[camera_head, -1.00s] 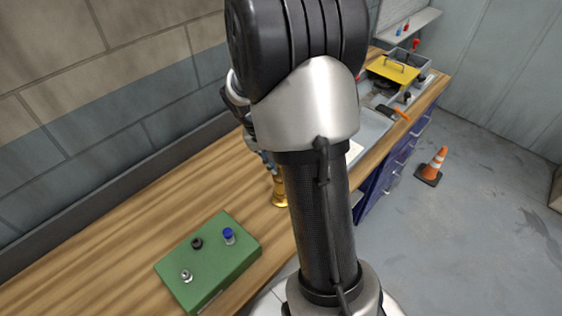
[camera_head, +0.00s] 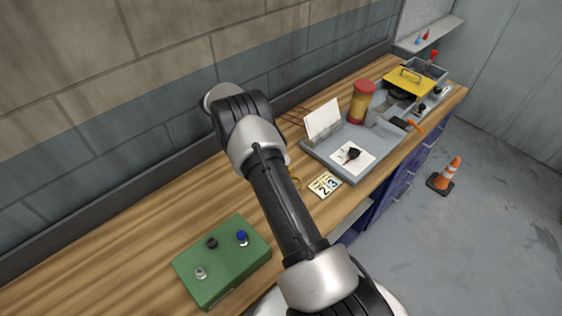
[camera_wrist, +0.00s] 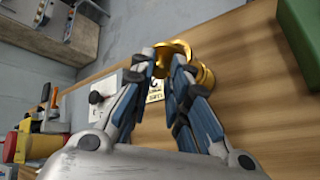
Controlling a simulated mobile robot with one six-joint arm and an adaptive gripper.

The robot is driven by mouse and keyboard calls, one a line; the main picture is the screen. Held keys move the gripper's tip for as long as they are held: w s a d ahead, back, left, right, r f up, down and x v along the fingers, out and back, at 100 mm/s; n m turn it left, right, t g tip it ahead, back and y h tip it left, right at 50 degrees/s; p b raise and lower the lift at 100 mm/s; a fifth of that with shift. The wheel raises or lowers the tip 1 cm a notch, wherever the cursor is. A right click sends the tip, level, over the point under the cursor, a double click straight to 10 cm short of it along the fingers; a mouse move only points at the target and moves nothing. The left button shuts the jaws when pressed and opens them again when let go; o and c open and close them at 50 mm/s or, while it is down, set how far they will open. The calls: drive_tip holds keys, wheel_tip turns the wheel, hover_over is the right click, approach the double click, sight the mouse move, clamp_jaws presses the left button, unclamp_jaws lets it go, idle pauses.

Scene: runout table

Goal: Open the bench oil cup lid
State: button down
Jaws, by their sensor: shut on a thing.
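The brass bench oil cup shows in the wrist view, at the far end of my fingers. Its rounded body (camera_wrist: 204,76) sits just right of the fingertips, partly hidden by the right finger. My gripper (camera_wrist: 166,60) is shut on a round brass part (camera_wrist: 172,47), which looks like the lid. I cannot tell how far the lid is tilted. In the head view my arm hides the gripper and nearly all of the cup; only a thin brass edge (camera_head: 297,183) shows beside the arm.
A green box (camera_head: 222,261) with knobs stands at the near left. A number card (camera_head: 325,185) lies right of the arm. Beyond are a grey tray (camera_head: 350,178), a red-and-yellow canister (camera_head: 361,102) and a yellow-lidded box (camera_head: 402,82).

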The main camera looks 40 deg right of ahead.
drive_tip(key=shift+w+f+g+b, duration=0.3)
drive_tip(key=shift+f+g, duration=0.2)
drive_tip(key=shift+g, duration=0.1)
drive_tip(key=c, duration=1.7)
unclamp_jaws()
drive_tip(key=shift+o, duration=0.9)
drive_tip(key=shift+r, duration=0.1)
drive_tip(key=shift+r, duration=0.2)
